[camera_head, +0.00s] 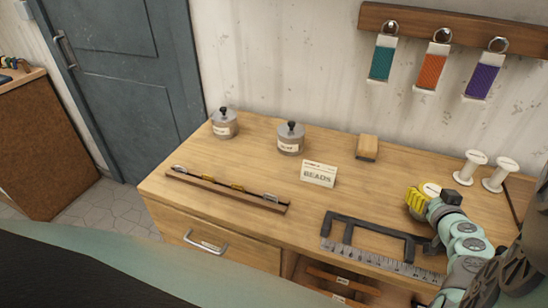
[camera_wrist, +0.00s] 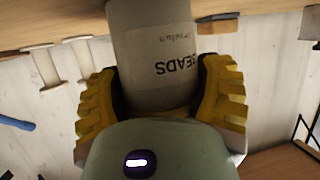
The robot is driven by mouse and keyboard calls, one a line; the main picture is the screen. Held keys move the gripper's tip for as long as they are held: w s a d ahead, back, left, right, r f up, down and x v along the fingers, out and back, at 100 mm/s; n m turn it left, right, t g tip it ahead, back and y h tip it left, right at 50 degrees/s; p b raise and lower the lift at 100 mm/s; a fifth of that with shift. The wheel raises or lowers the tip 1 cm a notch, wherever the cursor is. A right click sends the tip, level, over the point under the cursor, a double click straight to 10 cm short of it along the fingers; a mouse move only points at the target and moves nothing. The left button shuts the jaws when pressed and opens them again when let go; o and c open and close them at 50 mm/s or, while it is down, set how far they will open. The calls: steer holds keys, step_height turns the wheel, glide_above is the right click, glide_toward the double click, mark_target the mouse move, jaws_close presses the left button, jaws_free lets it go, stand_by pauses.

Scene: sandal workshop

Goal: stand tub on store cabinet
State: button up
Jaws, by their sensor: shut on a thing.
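My gripper (camera_head: 422,199) is shut on a pale grey tub (camera_wrist: 152,30); its yellow fingers press on both sides of it in the wrist view (camera_wrist: 162,100). The tub's label reads BEADS and appears upside down in that view. In the head view the gripper hides most of the tub. My gripper is over the right part of a wooden cabinet top (camera_head: 245,165) with a drawer below. I cannot tell whether the tub touches the top. Two grey tubs with black knobs, a left one (camera_head: 224,125) and a middle one (camera_head: 290,140), stand along the back.
A BEADS card (camera_head: 318,174) stands near the middle tub. A wooden block (camera_head: 367,148), white spools (camera_head: 472,166), a dark frame (camera_head: 370,231), a ruler (camera_head: 385,262) and a long strip (camera_head: 227,191) lie around. Bare wood shows between the card and the frame.

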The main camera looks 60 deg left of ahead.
steer(key=o, duration=1.3)
steer(key=shift+d, duration=0.1)
steer(key=shift+r, duration=0.1)
